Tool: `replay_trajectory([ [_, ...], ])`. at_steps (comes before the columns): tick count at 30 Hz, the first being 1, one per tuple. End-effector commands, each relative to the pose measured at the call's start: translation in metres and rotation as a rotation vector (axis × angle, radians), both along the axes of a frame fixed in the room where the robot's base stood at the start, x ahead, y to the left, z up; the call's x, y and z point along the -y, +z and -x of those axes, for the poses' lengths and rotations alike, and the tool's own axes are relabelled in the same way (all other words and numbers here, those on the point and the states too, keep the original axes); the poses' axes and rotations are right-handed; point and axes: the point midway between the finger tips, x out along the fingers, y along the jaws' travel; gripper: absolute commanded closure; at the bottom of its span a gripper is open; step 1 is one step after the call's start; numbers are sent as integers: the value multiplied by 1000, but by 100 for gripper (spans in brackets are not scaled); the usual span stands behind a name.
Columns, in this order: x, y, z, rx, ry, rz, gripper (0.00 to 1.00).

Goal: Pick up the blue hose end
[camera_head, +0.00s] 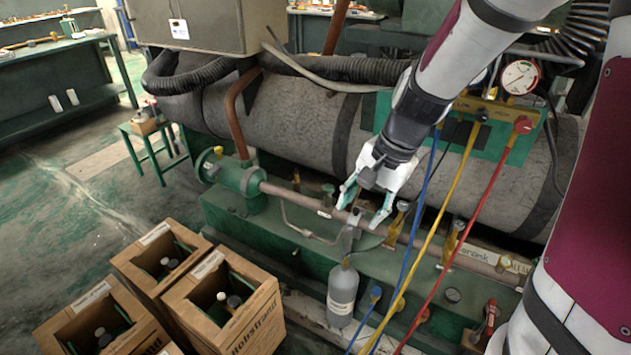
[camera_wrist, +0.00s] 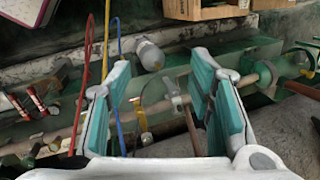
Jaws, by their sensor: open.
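The blue hose (camera_head: 417,205) hangs from the gauge manifold (camera_head: 497,107) down past the front of the green base.
A yellow hose (camera_head: 452,190) and a red hose (camera_head: 480,210) hang right of the blue one. The pipe (camera_head: 300,198) with valves crosses below my gripper. The large grey tank (camera_head: 300,120) stands behind. Cardboard boxes (camera_head: 245,300) with bottles stand at the front left.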

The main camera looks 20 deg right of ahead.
Motion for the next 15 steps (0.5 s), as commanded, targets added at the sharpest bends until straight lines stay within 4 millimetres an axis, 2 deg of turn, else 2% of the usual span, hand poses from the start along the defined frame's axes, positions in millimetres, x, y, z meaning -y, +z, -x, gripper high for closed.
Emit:
replay_trajectory([
  [1, 8, -34, -15, -33, -70, -4, 52],
  [7, 48, -144, -54, -125, -363, 10, 52],
  [12, 86, -236, -68, -188, -587, 59, 52],
  [15, 105, -279, -69, -213, -690, 93, 52],
])
